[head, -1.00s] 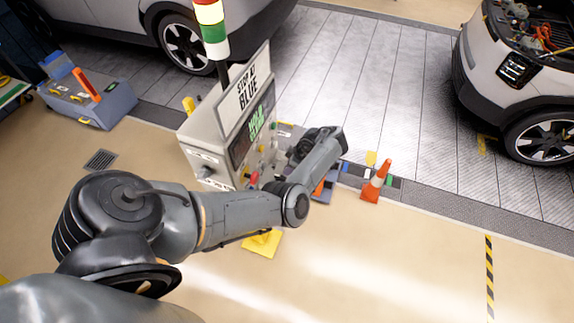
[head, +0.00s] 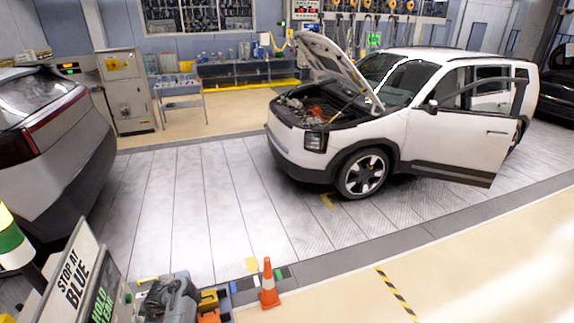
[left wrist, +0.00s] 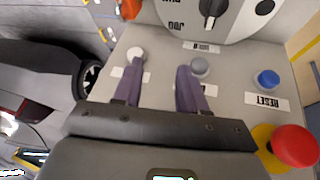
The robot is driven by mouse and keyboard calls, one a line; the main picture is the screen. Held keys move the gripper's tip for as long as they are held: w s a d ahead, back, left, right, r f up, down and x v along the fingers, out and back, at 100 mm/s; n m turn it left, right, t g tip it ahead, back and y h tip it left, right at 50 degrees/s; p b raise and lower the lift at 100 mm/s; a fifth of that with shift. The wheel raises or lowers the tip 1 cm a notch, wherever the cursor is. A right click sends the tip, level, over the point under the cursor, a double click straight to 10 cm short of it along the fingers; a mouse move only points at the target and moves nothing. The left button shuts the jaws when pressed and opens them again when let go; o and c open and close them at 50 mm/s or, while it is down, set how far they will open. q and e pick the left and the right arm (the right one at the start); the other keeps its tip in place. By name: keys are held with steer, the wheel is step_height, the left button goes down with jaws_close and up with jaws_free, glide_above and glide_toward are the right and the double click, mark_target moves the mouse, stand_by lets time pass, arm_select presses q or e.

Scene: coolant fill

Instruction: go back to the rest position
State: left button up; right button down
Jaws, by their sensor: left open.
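My left gripper (left wrist: 159,73) shows in the left wrist view with its two dark fingers apart and nothing between them. It is over a grey control panel (left wrist: 160,42). Its left fingertip overlaps the area by a white button (left wrist: 137,53), and its right fingertip is near a grey button (left wrist: 200,66); I cannot tell whether they touch. In the head view only a grey part of my arm shows at the bottom edge, in front of the console with the "STOP AT BLUE" sign (head: 75,278). My right gripper is not in view.
The panel also has a blue button (left wrist: 266,80) labelled RESET, a red mushroom button (left wrist: 295,145) and a black knob (left wrist: 212,8). An orange cone (head: 268,285) stands right of the console. A white car (head: 440,125) has its hood and a door open. The floor between is clear.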

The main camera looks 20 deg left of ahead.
arm_select(q)
step_height(320, 180, up, 5)
steer(key=w+d+m+t+y, duration=0.1)
steer(key=w+d+m+t, duration=0.3)
steer(key=m, duration=0.5)
steer(key=s+d+r+m+t+h, duration=0.2)
steer(key=d+m, duration=0.4)
steer(key=d, duration=0.4)
steer(key=s+d+r+m+h, duration=0.1)
steer(key=s+d+m, duration=0.3)
steer(key=d, duration=0.4)
steer(key=s+d+r+m+h, duration=0.1)
steer(key=s+d+m+h, duration=0.1)
steer(key=s+d, duration=0.4)
steer(key=s+d+r+m+g+h, duration=0.1)
steer(key=s+d+m, duration=0.4)
steer(key=d, duration=0.5)
steer(key=shift+s+d+r+m+h, duration=0.2)
steer(key=shift+r+m+h, duration=0.1)
